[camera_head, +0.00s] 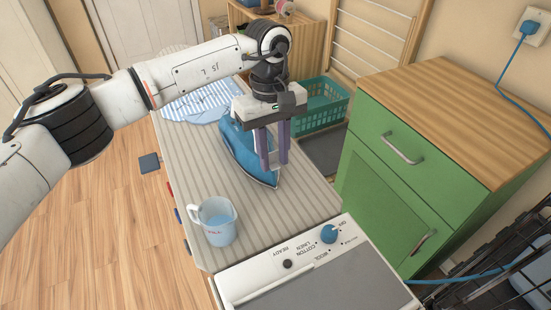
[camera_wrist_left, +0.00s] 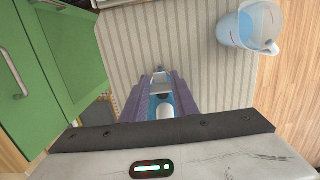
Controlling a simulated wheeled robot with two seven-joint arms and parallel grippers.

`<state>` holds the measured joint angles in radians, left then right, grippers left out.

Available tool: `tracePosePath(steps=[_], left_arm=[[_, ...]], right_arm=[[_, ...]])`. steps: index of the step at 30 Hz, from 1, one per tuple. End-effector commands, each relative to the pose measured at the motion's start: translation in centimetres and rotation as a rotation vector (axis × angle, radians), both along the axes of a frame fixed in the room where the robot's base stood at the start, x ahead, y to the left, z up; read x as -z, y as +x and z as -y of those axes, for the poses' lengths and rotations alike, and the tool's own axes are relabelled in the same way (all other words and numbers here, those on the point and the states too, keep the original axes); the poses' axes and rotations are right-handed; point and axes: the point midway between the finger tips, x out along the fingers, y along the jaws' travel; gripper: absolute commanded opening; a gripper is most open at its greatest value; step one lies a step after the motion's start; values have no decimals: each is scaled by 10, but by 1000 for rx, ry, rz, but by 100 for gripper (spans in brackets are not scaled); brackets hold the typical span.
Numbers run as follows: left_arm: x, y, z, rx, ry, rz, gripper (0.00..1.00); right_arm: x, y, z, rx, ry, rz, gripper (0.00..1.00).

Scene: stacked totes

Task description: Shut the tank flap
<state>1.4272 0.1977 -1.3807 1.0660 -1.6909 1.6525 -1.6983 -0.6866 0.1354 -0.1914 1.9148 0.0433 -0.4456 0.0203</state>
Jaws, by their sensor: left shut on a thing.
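A blue iron (camera_head: 238,147) lies on the striped ironing board, its nose toward the front. In the head view my left gripper (camera_head: 273,160) points down over the iron's front part, with its purple fingers hiding some of it. In the left wrist view, a small pale piece, which looks like the tank flap (camera_wrist_left: 160,86), sits between the fingertips of the left gripper (camera_wrist_left: 160,80). The gripper is shut on it. Blue and white parts of the iron (camera_wrist_left: 165,110) show behind it between the fingers. The flap's angle is hard to tell. My right gripper is out of view.
A panel with a blue knob (camera_head: 329,233) is at the front. A green cabinet (camera_head: 400,170) and a green basket (camera_head: 320,105) stand to the right.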

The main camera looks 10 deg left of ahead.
Motion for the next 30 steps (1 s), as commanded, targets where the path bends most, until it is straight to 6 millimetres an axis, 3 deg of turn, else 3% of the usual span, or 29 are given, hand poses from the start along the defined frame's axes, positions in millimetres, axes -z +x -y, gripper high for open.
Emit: tracePosePath(steps=[9, 24, 25, 27, 30], left_arm=[[-1, 5, -2, -1, -70, -101, 4], [-2, 5, -3, 1, -82, -119, 4], [-2, 5, -3, 1, -82, -119, 28], [-2, 5, -3, 1, -81, -120, 36], [-2, 5, -3, 1, -81, -120, 36]], right_arm=[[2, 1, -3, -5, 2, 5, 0], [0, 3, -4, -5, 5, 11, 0], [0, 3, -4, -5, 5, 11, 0], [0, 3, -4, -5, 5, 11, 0], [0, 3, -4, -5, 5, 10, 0]])
